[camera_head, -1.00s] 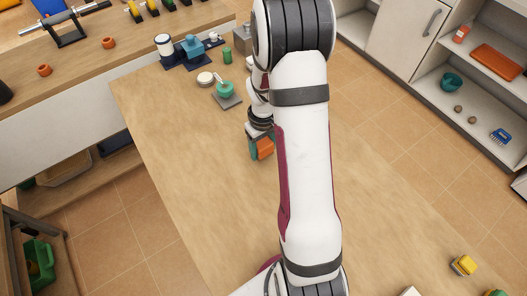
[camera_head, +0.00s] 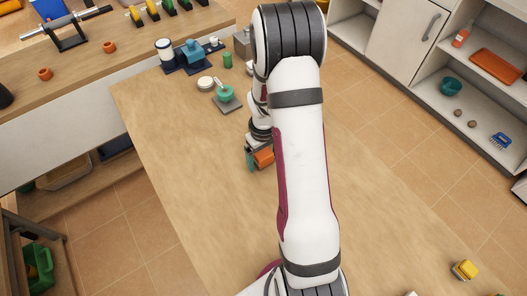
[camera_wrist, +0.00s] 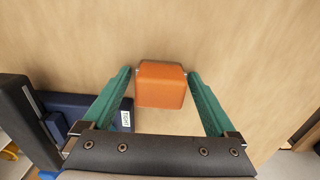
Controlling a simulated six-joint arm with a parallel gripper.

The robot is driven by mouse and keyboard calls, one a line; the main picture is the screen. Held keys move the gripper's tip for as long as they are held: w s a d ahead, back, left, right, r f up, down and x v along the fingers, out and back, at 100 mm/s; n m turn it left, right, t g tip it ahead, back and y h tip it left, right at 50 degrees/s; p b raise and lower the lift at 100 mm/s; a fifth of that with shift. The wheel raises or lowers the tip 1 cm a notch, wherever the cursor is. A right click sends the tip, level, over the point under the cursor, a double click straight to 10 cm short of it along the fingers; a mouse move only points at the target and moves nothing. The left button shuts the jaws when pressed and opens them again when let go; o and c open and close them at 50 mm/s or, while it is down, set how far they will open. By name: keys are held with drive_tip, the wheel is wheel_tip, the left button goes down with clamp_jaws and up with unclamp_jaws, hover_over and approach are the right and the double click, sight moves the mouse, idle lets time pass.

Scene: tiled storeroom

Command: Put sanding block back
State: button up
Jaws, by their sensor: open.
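An orange block (camera_wrist: 160,84), which looks like the sanding block, sits between my gripper's teal fingers in the wrist view. It also shows in the head view (camera_head: 264,157), partly hidden by my gripper. My gripper (camera_wrist: 159,73) is open, with one finger on each side of the block and small gaps near the tips. In the head view my gripper (camera_head: 257,158) is low over the middle of the wooden table (camera_head: 190,135). I cannot tell whether the block touches the tabletop.
A blue holder with a white label (camera_wrist: 112,116) is at the left in the wrist view. A green bowl-like item on a grey slab (camera_head: 226,98) stands farther back. A yellow block (camera_head: 464,269) lies at the right front. The table's left part is clear.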

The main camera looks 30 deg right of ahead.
sight(263, 153)
wheel_tip(263, 153, up, 11)
drive_tip(key=s+a+r+m, duration=0.3)
drive_tip(key=s+a+r, duration=0.55)
drive_tip(key=a, duration=0.25)
drive_tip(key=s+a+r+m+y, duration=0.1)
drive_tip(key=s+a+r+m, duration=0.1)
drive_tip(key=s+a, duration=0.5)
drive_tip(key=s, duration=0.4)
drive_tip(key=shift+s+a+m+y, duration=0.15)
drive_tip(key=shift+a+m+y, duration=0.15)
drive_tip(key=shift+y, duration=0.1)
